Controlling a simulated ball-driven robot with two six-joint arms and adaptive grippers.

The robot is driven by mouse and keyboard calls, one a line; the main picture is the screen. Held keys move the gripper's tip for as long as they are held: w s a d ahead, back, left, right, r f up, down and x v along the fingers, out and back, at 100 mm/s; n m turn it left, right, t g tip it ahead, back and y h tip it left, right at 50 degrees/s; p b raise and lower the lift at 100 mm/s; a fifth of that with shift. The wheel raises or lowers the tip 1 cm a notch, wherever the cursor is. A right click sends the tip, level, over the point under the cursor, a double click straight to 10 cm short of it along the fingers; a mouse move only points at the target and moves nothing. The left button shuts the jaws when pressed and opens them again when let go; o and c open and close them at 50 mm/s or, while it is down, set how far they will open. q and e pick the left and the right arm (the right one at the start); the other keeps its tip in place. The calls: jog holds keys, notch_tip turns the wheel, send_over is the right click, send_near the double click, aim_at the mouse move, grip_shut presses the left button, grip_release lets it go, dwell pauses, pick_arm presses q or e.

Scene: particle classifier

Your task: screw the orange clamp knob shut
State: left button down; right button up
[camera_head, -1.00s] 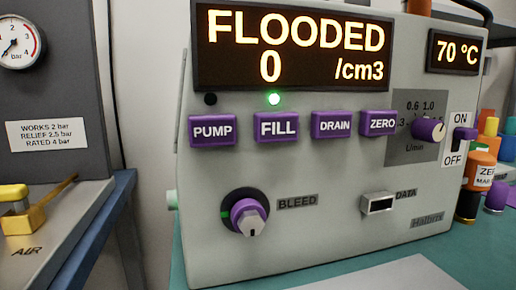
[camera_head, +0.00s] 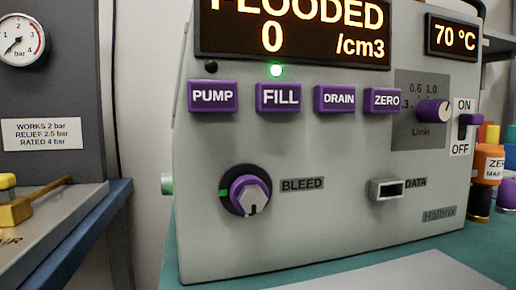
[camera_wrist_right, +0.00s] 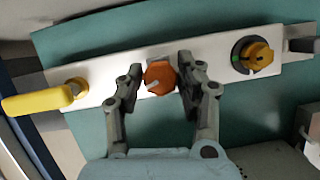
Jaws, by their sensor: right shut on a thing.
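The orange clamp knob (camera_wrist_right: 160,78) is in the right wrist view, on a pale metal plate (camera_wrist_right: 215,60). It is faceted, with a light grey pointer mark on its face. My right gripper (camera_wrist_right: 157,76) has one finger on each side of the knob and is shut on it. The knob is not visible in the head view. Neither gripper shows in the head view, and my left gripper is in no frame.
On the same plate, a yellow lever handle (camera_wrist_right: 38,101) lies left of the knob and a yellow dial (camera_wrist_right: 252,57) right of it. In the head view, a grey instrument (camera_head: 320,170) reads "FLOODED 0 /cm3". A purple bleed knob (camera_head: 250,193) is on its front.

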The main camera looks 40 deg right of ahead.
dwell(0.3)
jog(key=o, duration=1.1)
jog(key=shift+o, duration=0.2)
